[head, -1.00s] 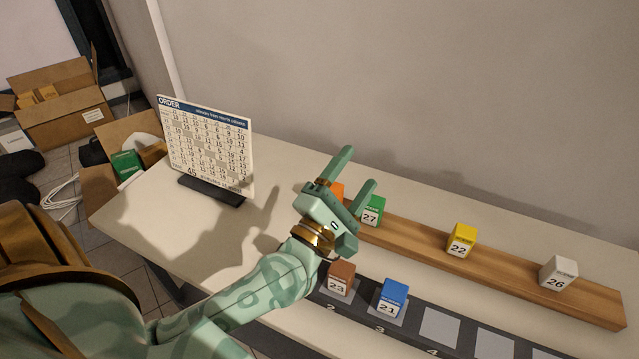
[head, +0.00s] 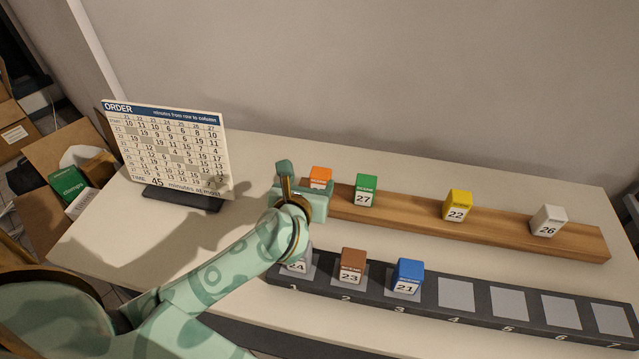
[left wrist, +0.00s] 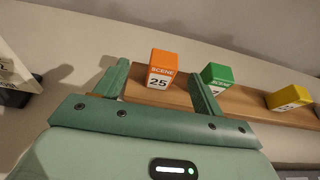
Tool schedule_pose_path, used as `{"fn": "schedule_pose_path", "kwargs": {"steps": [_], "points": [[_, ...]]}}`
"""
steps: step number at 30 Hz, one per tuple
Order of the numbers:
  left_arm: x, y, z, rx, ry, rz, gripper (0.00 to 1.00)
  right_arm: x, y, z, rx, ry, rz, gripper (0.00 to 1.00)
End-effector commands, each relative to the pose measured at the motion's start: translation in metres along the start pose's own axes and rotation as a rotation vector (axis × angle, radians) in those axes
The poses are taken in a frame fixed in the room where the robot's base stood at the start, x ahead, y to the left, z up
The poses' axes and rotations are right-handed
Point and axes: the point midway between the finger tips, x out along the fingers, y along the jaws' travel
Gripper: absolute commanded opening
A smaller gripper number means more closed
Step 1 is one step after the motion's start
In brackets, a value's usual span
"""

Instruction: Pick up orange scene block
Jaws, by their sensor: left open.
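The orange scene block (head: 320,177), marked 25, stands at the left end of the wooden shelf (head: 400,207). In the head view my left gripper partly hides its lower part. In the left wrist view the orange block (left wrist: 162,70) shows between and beyond the two open fingers. My left gripper (left wrist: 158,85) is open and empty, pointing at the block; in the head view it (head: 287,172) is just left of the block. I cannot tell whether a finger touches it. My right gripper is not in view.
A green block (head: 365,190) stands close right of the orange one, then a yellow block (head: 458,206) and a white block (head: 548,221). A dark numbered rail (head: 482,300) in front holds grey, brown (head: 352,266) and blue (head: 407,276) blocks. The order board (head: 167,150) stands left.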

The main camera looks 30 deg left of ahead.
Motion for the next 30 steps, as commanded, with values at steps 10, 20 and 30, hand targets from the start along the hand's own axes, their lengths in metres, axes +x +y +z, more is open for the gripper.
{"fn": "schedule_pose_path", "kwargs": {"steps": [10, 20, 30], "points": [[0.051, -0.001, -0.001, 0.002, -0.001, 0.000, 0.69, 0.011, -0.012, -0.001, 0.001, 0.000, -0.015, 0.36], [0.098, -0.007, -0.007, 0.003, -0.002, 0.001, 0.69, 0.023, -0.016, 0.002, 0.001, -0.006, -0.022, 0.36], [0.102, -0.007, -0.005, 0.002, -0.002, 0.000, 0.52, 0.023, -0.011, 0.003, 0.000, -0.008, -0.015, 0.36]]}}
